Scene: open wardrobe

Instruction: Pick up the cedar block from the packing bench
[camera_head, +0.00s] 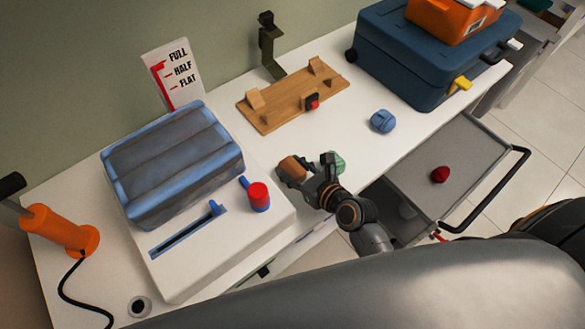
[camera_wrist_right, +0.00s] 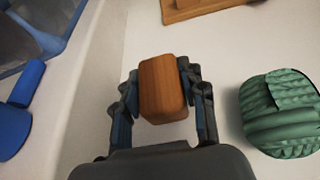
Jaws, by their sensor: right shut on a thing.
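The cedar block (camera_wrist_right: 163,88) is a small brown wooden block with rounded edges. My right gripper (camera_wrist_right: 163,100) is shut on it, with one finger on each side, in the right wrist view. In the head view the cedar block (camera_head: 294,168) shows at the tip of my right gripper (camera_head: 297,178), over the white packing bench (camera_head: 225,105) near its front edge. I cannot tell whether the block touches the bench top. My left gripper does not show in either view.
A green ribbed bundle (camera_wrist_right: 280,112) sits right of the gripper. A blue vacuum-bag machine (camera_head: 172,165) with a red knob (camera_head: 258,195) stands left. A wooden jig (camera_head: 292,97), a blue bundle (camera_head: 382,121) and a blue case (camera_head: 425,55) lie beyond. An open drawer (camera_head: 470,150) holds a red item.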

